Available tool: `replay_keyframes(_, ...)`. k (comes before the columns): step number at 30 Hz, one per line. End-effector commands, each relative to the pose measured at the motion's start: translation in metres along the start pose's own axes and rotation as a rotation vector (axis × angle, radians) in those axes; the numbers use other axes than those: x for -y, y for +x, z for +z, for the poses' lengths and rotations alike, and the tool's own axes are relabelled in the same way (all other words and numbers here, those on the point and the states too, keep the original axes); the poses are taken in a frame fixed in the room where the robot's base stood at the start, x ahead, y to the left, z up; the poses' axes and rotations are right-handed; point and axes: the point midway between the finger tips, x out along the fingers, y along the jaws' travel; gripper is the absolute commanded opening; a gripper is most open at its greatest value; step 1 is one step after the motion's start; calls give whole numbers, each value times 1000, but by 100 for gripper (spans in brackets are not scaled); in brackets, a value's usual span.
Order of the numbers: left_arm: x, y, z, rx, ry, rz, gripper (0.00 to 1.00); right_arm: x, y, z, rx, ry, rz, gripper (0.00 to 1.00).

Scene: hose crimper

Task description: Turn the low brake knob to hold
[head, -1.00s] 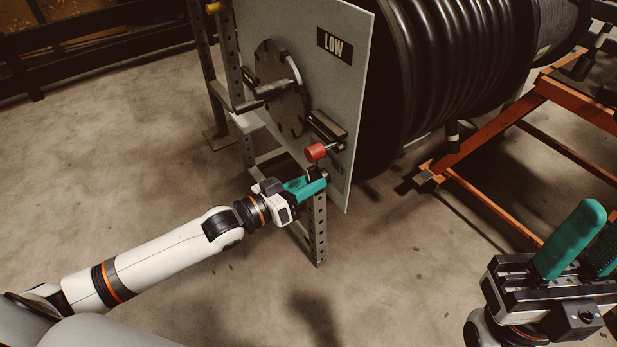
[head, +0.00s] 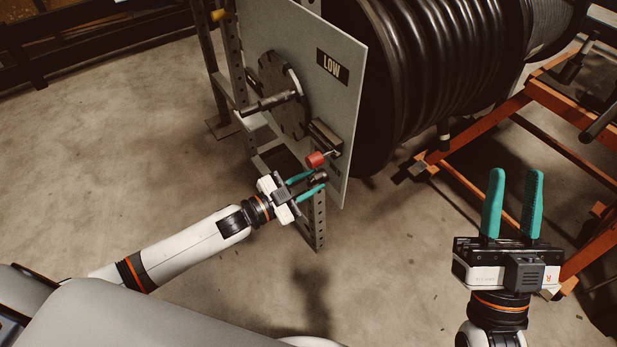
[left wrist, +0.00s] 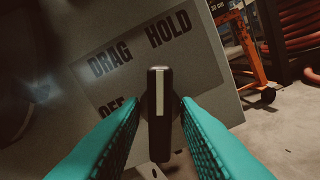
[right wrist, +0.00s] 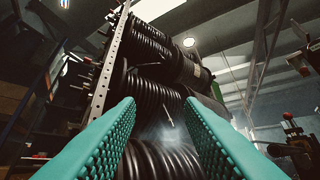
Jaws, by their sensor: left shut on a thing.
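The low brake knob (left wrist: 160,115) is black with a pale pointer stripe. In the left wrist view the stripe stands upright, between the DRAG (left wrist: 110,58) and HOLD (left wrist: 168,29) labels; OFF (left wrist: 111,108) is partly hidden lower left. My left gripper (left wrist: 160,108) is shut on the knob, one teal finger on each side. In the head view my left gripper (head: 306,182) is at the lower edge of the grey LOW panel (head: 290,30), on the small dark knob (head: 319,178). My right gripper (head: 514,178) is open and empty, fingers up; its fingers also show in the right wrist view (right wrist: 160,110).
A red-ended lever (head: 316,160) sits just above my left fingers. A round plate with a crank handle (head: 272,102) is on the panel. A large black hose reel (head: 430,70) is behind it. An orange frame (head: 470,140) stands right. Open floor (head: 390,270) lies between my arms.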

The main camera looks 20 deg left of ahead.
Motion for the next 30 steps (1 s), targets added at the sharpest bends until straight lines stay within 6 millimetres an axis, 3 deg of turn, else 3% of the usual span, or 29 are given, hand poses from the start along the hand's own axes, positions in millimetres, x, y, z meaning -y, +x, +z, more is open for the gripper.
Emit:
replay_keyframes(9,0,0,1,2,82,0,6,3,0,-21,-140,-7,-5,35)
replay_keyframes(22,0,0,0,2,92,-1,6,3,-1,-23,-154,-7,-6,35)
replay_keyframes(23,1,0,0,2,92,-1,32,3,-1,-23,-154,-7,-6,35)
replay_keyframes(24,0,0,0,2,92,-1,35,3,-1,-23,-154,-7,-6,35)
replay_keyframes(30,0,0,0,1,91,0,35,3,-1,-23,-154,-7,-6,35)
